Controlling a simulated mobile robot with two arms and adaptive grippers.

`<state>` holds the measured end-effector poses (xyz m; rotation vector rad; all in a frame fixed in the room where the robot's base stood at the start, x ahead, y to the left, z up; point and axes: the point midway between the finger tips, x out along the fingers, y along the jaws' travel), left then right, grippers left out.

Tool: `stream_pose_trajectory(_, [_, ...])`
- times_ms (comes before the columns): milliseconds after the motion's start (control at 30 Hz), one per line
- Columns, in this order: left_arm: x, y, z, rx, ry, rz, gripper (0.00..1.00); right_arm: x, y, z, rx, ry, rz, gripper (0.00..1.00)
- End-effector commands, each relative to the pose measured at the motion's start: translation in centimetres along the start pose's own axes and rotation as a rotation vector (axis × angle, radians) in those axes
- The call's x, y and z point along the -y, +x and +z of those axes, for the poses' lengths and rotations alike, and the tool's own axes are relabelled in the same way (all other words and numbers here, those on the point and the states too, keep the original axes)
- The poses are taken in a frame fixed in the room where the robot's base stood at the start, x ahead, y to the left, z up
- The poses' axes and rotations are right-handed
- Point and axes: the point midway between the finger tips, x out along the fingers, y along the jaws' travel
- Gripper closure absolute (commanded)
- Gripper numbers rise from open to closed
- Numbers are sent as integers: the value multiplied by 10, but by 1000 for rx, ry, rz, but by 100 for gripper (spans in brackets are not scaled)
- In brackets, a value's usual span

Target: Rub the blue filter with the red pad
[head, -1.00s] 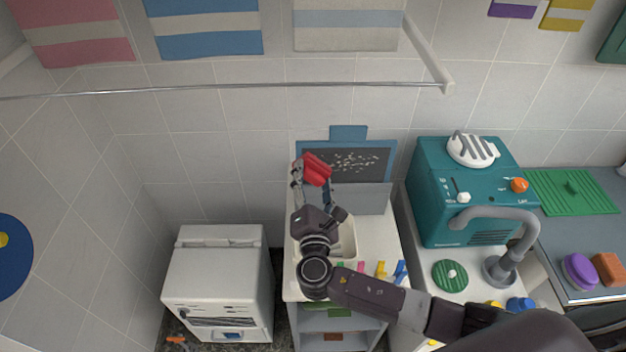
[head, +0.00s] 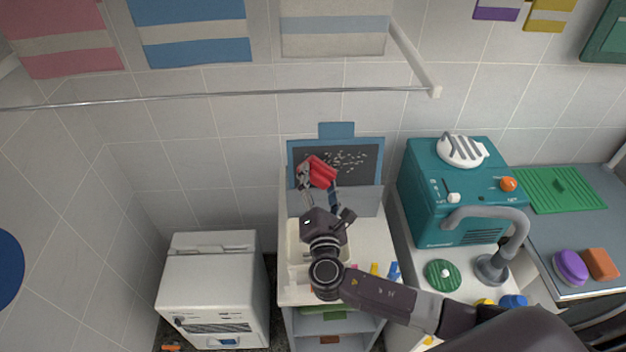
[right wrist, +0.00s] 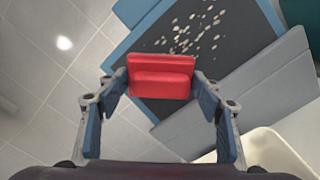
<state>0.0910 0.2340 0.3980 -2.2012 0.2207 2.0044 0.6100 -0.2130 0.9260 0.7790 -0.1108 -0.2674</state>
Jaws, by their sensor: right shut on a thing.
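The blue filter (head: 381,151) stands upright against the tiled wall, a blue frame with a tab on top and a dark panel dotted with pale specks. In the right wrist view the filter (right wrist: 245,58) lies right behind the pad. My right gripper (head: 318,178) is shut on the red pad (head: 322,171), in front of the left part of the dark panel. The pad also shows between the fingertips in the right wrist view (right wrist: 161,77). I cannot tell whether the pad touches the panel. My left gripper is not in view.
A white basin (head: 294,240) sits in the counter below the filter. A teal machine (head: 430,218) with a grey hose stands to the right. A white cabinet (head: 210,275) stands to the left. A metal rail (head: 220,94) crosses above, with towels higher up.

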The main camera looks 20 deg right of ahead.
Motion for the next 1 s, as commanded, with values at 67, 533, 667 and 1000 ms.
stream_pose_trajectory(67, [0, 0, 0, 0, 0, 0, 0, 3, 0, 3, 1, -1, 0, 59])
stream_pose_trajectory(533, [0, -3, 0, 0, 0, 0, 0, 24, 3, 25, 3, -1, 0, 59])
stream_pose_trajectory(667, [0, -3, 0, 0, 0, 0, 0, 29, 3, 30, 3, -3, -1, 59])
stream_pose_trajectory(1000, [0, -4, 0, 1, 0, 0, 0, 47, 4, 48, 4, -2, 0, 59])
